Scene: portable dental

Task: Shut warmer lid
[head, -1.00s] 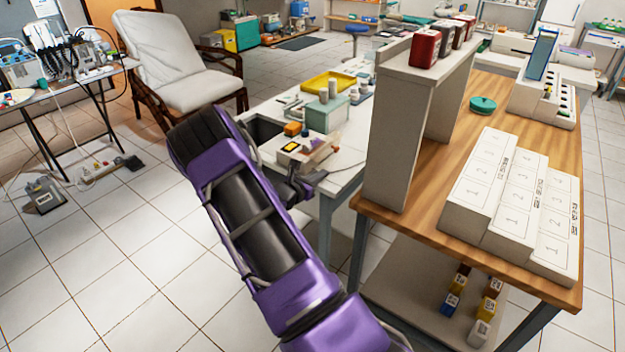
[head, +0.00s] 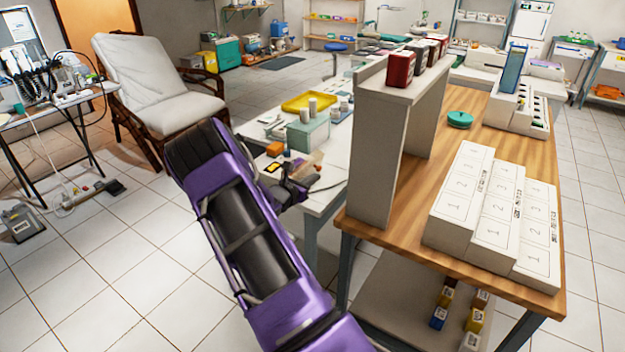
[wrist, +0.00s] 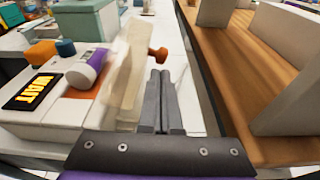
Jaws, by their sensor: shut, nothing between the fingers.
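The warmer (wrist: 60,112) is a pale box with a lit display (wrist: 35,92) reading "WAIT"; it also shows in the head view (head: 272,168), partly behind my arm. Its cream lid (wrist: 124,78) stands raised and tilted at the warmer's right side in the wrist view, with a brown knob (wrist: 158,54) on its right. A white and purple tube (wrist: 88,68) lies on the warmer, left of the lid. My gripper (wrist: 160,78) is shut and empty, just right of the lid, with its fingertips close below the knob. I cannot tell whether they touch.
An orange block (wrist: 40,52) and a blue cap (wrist: 66,47) sit behind the display. A pale green box (head: 308,135) and yellow tray (head: 308,102) stand farther along the white table. A wooden table (head: 480,150) with a grey shelf (head: 375,160) stands to the right.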

